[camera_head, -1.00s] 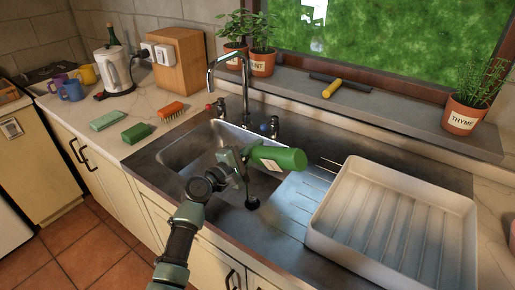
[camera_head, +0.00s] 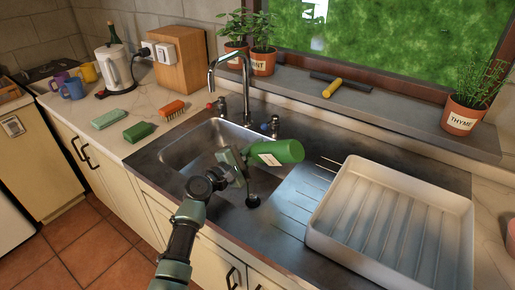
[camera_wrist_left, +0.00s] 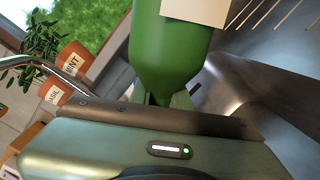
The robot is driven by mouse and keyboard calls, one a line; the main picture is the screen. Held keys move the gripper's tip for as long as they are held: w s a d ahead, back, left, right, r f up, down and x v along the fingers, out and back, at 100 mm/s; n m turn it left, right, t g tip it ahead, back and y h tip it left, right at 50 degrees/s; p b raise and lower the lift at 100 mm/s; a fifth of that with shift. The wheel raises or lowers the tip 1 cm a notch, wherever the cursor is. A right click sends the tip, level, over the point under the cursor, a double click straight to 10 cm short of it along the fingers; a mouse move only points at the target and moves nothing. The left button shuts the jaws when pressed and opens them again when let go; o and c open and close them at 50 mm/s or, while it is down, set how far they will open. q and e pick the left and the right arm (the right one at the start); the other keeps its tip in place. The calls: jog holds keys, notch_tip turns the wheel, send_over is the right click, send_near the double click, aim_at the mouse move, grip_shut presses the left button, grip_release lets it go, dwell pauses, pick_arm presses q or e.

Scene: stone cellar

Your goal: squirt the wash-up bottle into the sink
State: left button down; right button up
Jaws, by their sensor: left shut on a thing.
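The green wash-up bottle (camera_head: 288,151) with a pale label is held over the sink (camera_head: 187,148). It lies nearly level, its wide base to the right and slightly raised, its narrow end to the left by the gripper. My left gripper (camera_head: 238,163) is shut on this narrower part. In the left wrist view the bottle (camera_wrist_left: 170,45) tapers down toward the jaws, and the gripper body hides its tip. No liquid shows leaving it. The dark drain (camera_head: 252,200) is below. My right gripper is not in view.
A tap (camera_head: 246,85) stands behind the basin. A white drying tray (camera_head: 395,215) is on the right. A green block (camera_head: 139,132), a pale green block (camera_head: 108,119) and an orange brush (camera_head: 173,108) lie on the left counter. Potted herbs (camera_head: 461,115) line the sill.

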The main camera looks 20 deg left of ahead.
pick_arm(q)
jog(key=shift+a+r+n, duration=0.1)
jog(key=shift+r+n, duration=0.05)
jog(key=shift+n, duration=0.35)
jog(key=shift+p, duration=0.3)
